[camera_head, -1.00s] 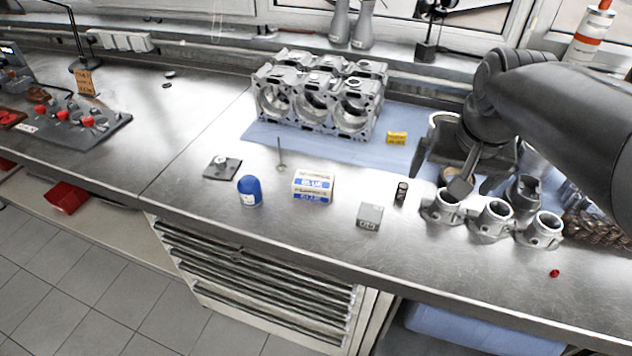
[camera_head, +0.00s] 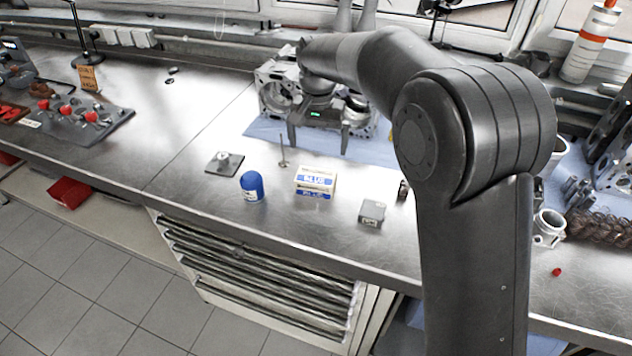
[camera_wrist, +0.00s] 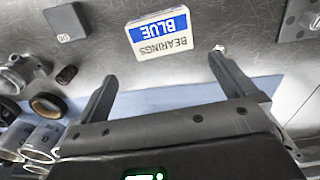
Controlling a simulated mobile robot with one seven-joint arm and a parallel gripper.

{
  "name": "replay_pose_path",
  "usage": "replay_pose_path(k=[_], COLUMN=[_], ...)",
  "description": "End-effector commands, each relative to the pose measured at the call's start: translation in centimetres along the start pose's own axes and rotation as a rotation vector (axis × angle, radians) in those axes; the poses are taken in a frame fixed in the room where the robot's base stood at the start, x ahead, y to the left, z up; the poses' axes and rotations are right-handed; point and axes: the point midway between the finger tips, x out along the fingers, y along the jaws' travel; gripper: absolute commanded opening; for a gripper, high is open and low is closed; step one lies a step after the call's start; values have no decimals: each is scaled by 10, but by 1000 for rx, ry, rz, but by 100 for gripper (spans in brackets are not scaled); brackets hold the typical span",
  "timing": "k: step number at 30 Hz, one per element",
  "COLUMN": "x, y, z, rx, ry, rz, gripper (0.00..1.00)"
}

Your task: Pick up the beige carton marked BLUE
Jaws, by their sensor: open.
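The beige carton (camera_head: 315,182) with a blue band marked BLUE stands on the steel bench, right of a blue capped container. It also shows in the wrist view (camera_wrist: 161,44), where its top reads BEARINGS BLUE and appears upside down. My gripper (camera_head: 318,146) is above the bench behind the carton, in front of the engine block. In the wrist view my gripper (camera_wrist: 158,68) has its two fingers spread wide and nothing between them. The carton lies just beyond the fingertips, roughly centred between them, not touched.
A blue container (camera_head: 251,187) stands left of the carton and a small grey box (camera_head: 372,213) right of it. A thin upright rod (camera_head: 283,152) stands close behind left. The engine block (camera_head: 276,88) is behind my gripper. Bench front of the carton is clear.

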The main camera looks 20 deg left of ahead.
Motion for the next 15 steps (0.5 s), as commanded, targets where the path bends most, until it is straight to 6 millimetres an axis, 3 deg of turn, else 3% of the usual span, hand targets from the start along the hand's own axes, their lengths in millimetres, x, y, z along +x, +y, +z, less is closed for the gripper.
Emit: replay_pose_path(k=[9, 15], x=[45, 60], y=[-3, -3], z=[1, 1], rx=[0, 0], ry=[-7, -4], rz=[4, 3], gripper=[100, 100])
